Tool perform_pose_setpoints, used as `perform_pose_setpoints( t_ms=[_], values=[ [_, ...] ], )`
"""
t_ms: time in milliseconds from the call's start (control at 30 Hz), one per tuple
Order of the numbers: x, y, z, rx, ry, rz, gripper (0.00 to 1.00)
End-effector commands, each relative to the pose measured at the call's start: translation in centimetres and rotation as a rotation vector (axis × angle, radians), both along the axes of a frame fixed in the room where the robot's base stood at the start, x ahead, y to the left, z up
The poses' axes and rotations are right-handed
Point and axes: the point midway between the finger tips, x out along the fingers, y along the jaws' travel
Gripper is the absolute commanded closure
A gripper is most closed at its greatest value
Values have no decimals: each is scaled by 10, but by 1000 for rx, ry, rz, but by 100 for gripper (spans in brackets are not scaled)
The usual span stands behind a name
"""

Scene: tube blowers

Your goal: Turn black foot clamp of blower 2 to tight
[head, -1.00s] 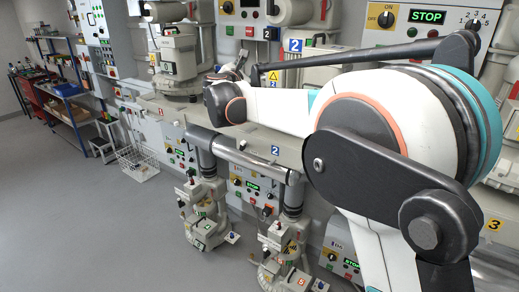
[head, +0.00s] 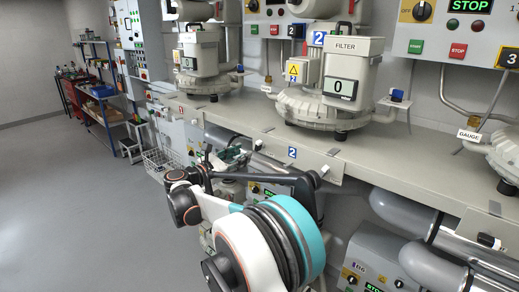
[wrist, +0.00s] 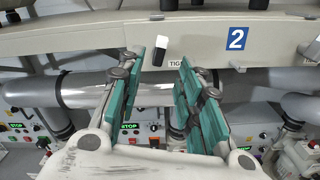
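Blower 2 (head: 315,100) stands on the grey bench above a blue "2" sign (head: 292,153). In the wrist view, a black clamp lever with a white end (wrist: 161,48) hangs at the bench's front edge, left of the "2" sign (wrist: 236,39). A partly hidden label starting "TIG" (wrist: 177,64) is beside it. My gripper (wrist: 162,72) is open, its teal fingers on either side of the lever in the picture. I see no contact. In the head view my gripper (head: 232,155) is below the bench edge, partly hidden by my arm.
A grey pipe (wrist: 85,90) and control panels with green displays (wrist: 130,126) lie below the bench edge. Another small white-ended lever (head: 325,170) is right of the sign. Open floor (head: 80,210) lies to the left.

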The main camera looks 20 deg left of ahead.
Motion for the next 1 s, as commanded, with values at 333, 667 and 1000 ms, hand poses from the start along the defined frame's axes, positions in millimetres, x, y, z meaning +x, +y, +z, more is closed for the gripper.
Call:
perform_pose_setpoints(
  t_ms=[333,667,1000],
  values=[
    [62,-27,-2,1,0,-2,67],
    [87,-36,0,1,-1,1,67],
    [88,-37,0,1,-1,1,83]
  ],
)
